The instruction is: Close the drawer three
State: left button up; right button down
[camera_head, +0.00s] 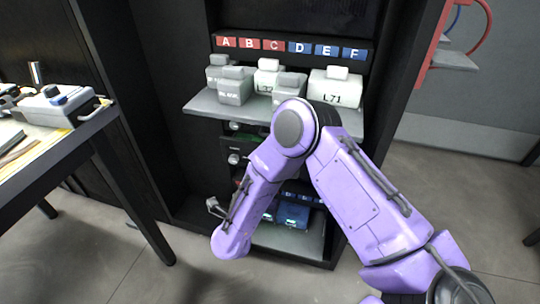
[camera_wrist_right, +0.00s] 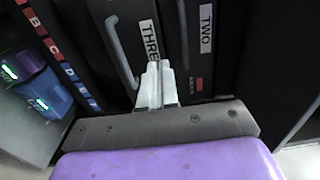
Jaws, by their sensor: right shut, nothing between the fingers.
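In the right wrist view, drawer three (camera_wrist_right: 138,30) is a dark front with a white label reading THREE and a long grey bar handle (camera_wrist_right: 121,52). My right gripper (camera_wrist_right: 158,66) is shut and empty, its pale fingertips overlapping the lower end of the label, beside the handle. I cannot tell whether they touch the front, nor how far the drawer stands out. In the head view my purple right arm covers much of the cabinet's lower middle, and drawer three cannot be made out there. My left gripper is not in view.
Drawer two (camera_wrist_right: 205,45) lies beside drawer three. A grey shelf (camera_head: 205,104) holds several labelled containers under an A to F strip (camera_head: 290,47). Blue and purple items stand in a lower bay (camera_head: 292,215). A work table (camera_head: 70,145) is at left; floor is clear between.

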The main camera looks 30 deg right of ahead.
jog(key=b+x, duration=0.2)
jog(key=x, duration=1.1)
jog(key=shift+d+f+b, duration=0.1)
jog(key=shift+b, duration=0.25)
